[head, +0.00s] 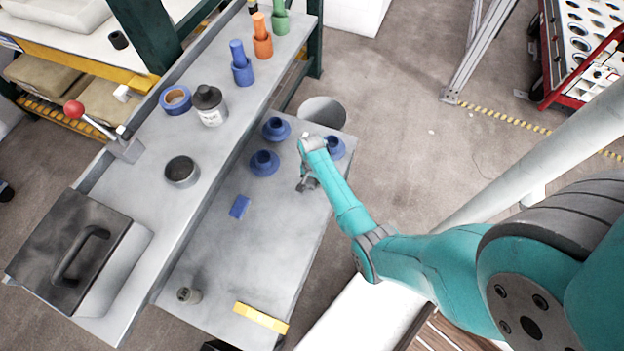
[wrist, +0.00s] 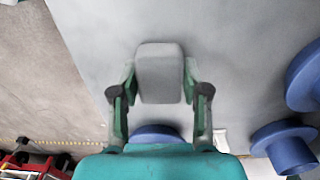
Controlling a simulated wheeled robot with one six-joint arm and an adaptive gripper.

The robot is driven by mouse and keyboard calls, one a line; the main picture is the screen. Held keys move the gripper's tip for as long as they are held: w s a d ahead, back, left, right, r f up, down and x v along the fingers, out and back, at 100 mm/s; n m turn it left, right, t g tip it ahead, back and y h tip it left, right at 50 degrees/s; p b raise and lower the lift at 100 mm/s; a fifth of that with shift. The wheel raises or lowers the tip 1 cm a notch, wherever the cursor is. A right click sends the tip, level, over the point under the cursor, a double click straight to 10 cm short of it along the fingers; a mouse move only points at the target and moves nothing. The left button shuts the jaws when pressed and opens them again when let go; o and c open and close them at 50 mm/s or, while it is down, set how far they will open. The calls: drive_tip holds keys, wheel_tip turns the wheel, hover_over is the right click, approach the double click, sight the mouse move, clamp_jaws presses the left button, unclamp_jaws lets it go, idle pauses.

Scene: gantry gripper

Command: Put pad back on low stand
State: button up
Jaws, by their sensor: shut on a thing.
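A grey rounded block, which I take for the pad (wrist: 160,75), sits between the two fingers of my gripper (wrist: 160,88) in the wrist view, and they are shut on it. In the head view my gripper (head: 307,184) is over the right part of the grey lower table (head: 215,265); the pad is hard to make out there. Blue round flanged pieces stand on this table: one (head: 264,163) left of my gripper, one (head: 276,129) farther back, one (head: 334,147) behind my arm. I cannot tell which thing is the low stand.
A blue rectangular piece (head: 239,207), a small grey cylinder (head: 189,295) and a yellow bar (head: 260,318) lie on the lower table. A higher bench (head: 150,215) runs along its left, with a white jar (head: 210,106).

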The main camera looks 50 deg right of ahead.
sight(312, 179)
drive_tip(key=o, duration=1.1)
wheel_tip(312, 179, up, 12)
drive_tip(key=s+a+f+n+t+h, duration=0.1)
drive_tip(key=s+a+f+n+t, duration=0.2)
drive_tip(key=s+a+f, duration=0.35)
drive_tip(key=s+a+r+n+t, duration=0.45)
drive_tip(key=s+a, duration=0.35)
drive_tip(key=s, duration=0.2)
drive_tip(key=s+a+r+n+t, duration=0.2)
drive_tip(key=s+r, duration=0.3)
drive_tip(key=r, duration=0.5)
drive_tip(key=s+a+r+n+t, duration=0.2)
drive_tip(key=s+r, duration=0.3)
drive_tip(key=r, duration=0.5)
drive_tip(key=s+a+r+n+t+y, duration=0.1)
drive_tip(key=s+r, duration=0.4)
drive_tip(key=r, duration=0.5)
drive_tip(key=shift+s+a+r+n+t, duration=0.1)
drive_tip(key=shift+s+a+n+t, duration=0.1)
drive_tip(key=shift+a+n+t, duration=0.35)
drive_tip(key=shift+s+a+r+n+t, duration=0.1)
drive_tip(key=shift+s+a+n+t, duration=0.1)
drive_tip(key=shift+a+t, duration=0.3)
